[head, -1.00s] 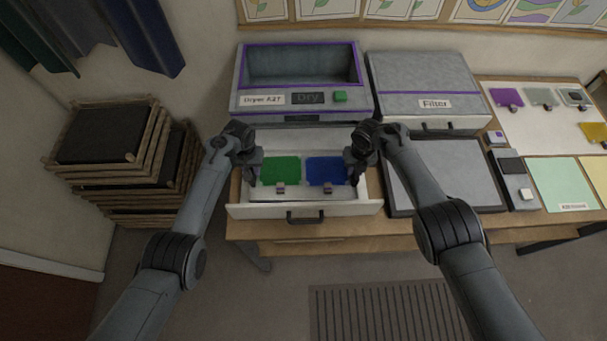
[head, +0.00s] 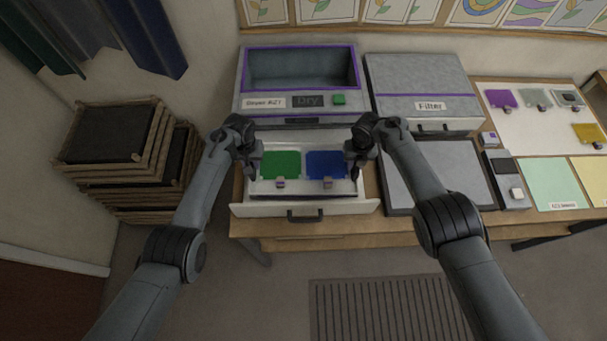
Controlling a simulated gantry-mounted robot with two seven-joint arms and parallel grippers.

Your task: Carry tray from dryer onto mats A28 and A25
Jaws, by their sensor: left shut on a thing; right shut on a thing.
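A light tray (head: 303,188) carrying a green pane (head: 281,164) and a blue pane (head: 326,164), each with a small clip at its front edge, is over the open dryer drawer (head: 340,208). My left gripper (head: 252,172) is shut on the tray's left end and my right gripper (head: 355,172) is shut on its right end; the fingers partly hide the ends. The tray looks level and a little above the drawer floor. A mint green mat (head: 545,180) and a yellow mat (head: 596,172) lie on the table at the far right; their labels are too small to read.
The dryer (head: 262,104) stands behind the drawer. The box labelled Filter (head: 420,80) and a grey flat panel (head: 440,175) are to the right, then a small dark device (head: 506,167). A white board (head: 550,122) holds several coloured panes. Stacked racks (head: 115,130) stand at left.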

